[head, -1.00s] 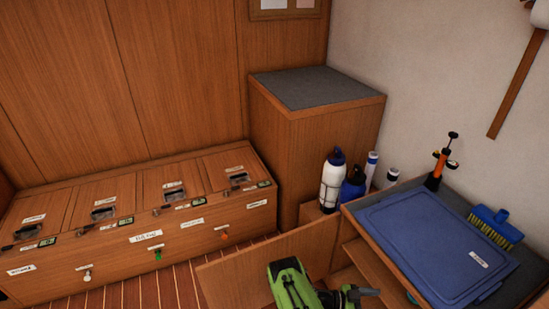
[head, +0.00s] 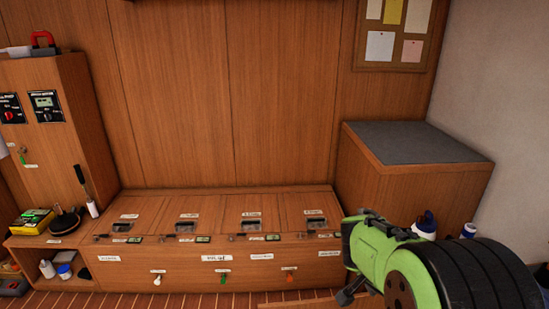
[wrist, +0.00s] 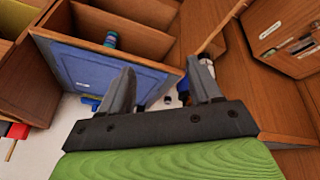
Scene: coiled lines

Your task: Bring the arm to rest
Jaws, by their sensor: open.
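My gripper (wrist: 163,88) is open and empty in the wrist view, its two grey fingers spread apart. Behind it lie a blue board (wrist: 85,68) and wooden compartments; the fingers overlap them in the picture, and I cannot tell any contact. In the head view my green and black arm fills the lower right, and its fingers cannot be made out there.
A low locker bench (head: 205,265) with several labelled lids runs along the back wall. A tall grey-topped cabinet (head: 415,175) stands right of it, bottles (head: 426,225) beside it partly behind my arm. A teal cylinder (wrist: 110,40) sits in a compartment.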

